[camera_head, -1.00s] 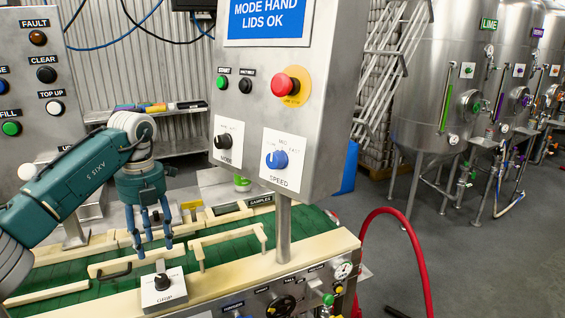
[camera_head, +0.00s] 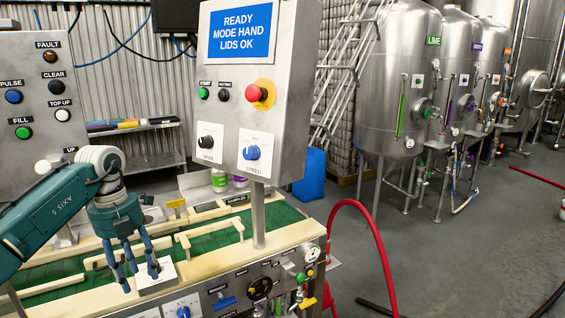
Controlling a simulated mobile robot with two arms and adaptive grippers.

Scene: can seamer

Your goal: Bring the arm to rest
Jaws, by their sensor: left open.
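My left arm comes in from the left, and its gripper (camera_head: 138,277) hangs with its fingers pointing down. The fingers are spread open with nothing between them. In the picture they overlap the small white-plated clamp knob (camera_head: 165,272) at the machine's front edge; whether they touch it I cannot tell. The control panel (camera_head: 245,110) of the can seamer stands to the right of the gripper. Its blue screen (camera_head: 240,32) reads "READY MODE HAND LIDS OK". My right gripper is not in view.
The green conveyor (camera_head: 215,240) with cream guide rails runs under the gripper. A button panel (camera_head: 50,105) stands at the left. A red hose (camera_head: 375,235) arches at the machine's right end. Steel tanks (camera_head: 400,80) stand behind open grey floor (camera_head: 450,260) at the right.

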